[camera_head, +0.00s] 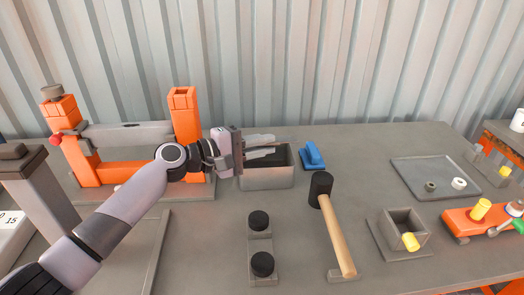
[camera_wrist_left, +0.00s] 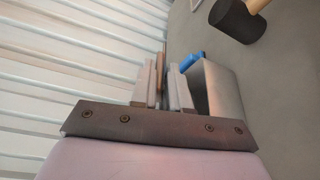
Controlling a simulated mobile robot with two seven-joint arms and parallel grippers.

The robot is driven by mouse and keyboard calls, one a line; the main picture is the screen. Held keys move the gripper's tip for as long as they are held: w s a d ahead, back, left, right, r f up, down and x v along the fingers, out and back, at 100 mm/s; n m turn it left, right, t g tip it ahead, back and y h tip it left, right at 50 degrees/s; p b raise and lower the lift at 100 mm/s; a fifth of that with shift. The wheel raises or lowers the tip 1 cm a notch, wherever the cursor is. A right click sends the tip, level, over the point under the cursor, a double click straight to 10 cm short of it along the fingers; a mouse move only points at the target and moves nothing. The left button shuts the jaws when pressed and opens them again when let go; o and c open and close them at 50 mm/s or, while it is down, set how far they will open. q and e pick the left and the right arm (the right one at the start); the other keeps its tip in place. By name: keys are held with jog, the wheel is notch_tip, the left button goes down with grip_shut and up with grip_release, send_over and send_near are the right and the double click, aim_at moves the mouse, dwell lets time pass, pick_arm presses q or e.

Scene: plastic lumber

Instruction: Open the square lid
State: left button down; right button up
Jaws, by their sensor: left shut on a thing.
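A grey square-walled box (camera_head: 266,178) stands on the table near the back wall, and its side also shows in the wrist view (camera_wrist_left: 218,92). Its top looks at least partly open, with a dark inside. My left gripper (camera_head: 262,147) is at the box's top, its light grey fingers reaching over it from the left. In the wrist view the fingers (camera_wrist_left: 164,88) are close together, with a thin brownish thing (camera_wrist_left: 161,60) showing between them. The fingers hide most of it, and I cannot tell whether it is the square lid. My right gripper is out of view.
A blue piece (camera_head: 312,156) lies just right of the box. A black-headed mallet (camera_head: 339,230) and a holder with two black knobs (camera_head: 261,247) are in front. An orange frame (camera_head: 185,115) stands left. A tray (camera_head: 435,178) lies right, and the corrugated wall is behind.

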pick_arm(q)
jog(key=shift+w+a+r, duration=0.1)
jog(key=shift+w+r, duration=0.25)
jog(key=shift+r, duration=0.25)
jog(key=shift+w+r, duration=0.35)
jog(key=shift+r, duration=0.25)
jog(key=c, duration=1.2)
grip_release()
jog(key=shift+c, duration=0.2)
jog(key=shift+f, duration=0.1)
jog(key=shift+a, duration=0.15)
jog(key=v, duration=0.6)
jog(key=shift+s+a+b, duration=0.25)
jog(key=shift+a+b, duration=0.05)
jog(key=shift+a, duration=0.05)
jog(key=shift+s+f, duration=0.1)
jog(key=shift+s, duration=0.05)
